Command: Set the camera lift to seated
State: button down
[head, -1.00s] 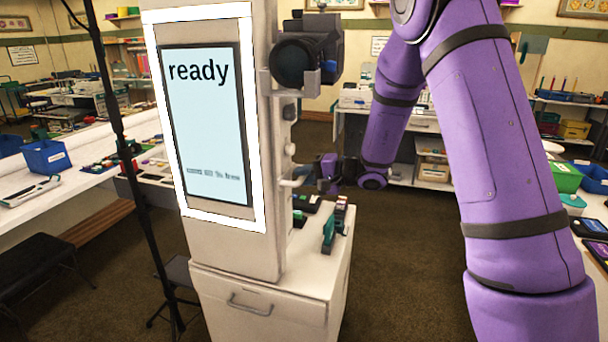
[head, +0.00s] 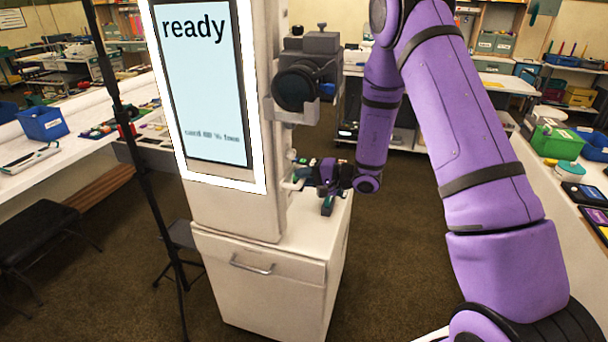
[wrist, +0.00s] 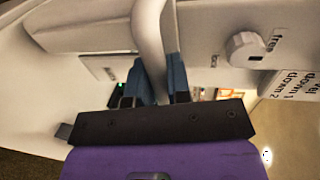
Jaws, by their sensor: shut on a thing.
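The camera (head: 296,88) of the lift sits on a bracket at the right side of the white booth column (head: 239,215). My gripper (head: 326,178) is beside the column, low over the cabinet top. In the wrist view, my gripper's blue fingers (wrist: 160,82) are shut on a pale curved handle (wrist: 150,38). A round knob (wrist: 243,48) beside it is labelled "free". The screen (head: 205,90) reads "ready", with small blurred text below ending in "free".
A black stand pole (head: 135,150) rises left of the column. Tables with bins flank both sides. The floor right of the cabinet is clear.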

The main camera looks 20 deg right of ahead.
jog(key=c, duration=1.1)
grip_release()
jog(key=shift+d, duration=0.1)
jog(key=v, duration=1)
jog(key=shift+s+d, duration=0.2)
jog(key=shift+r, duration=0.1)
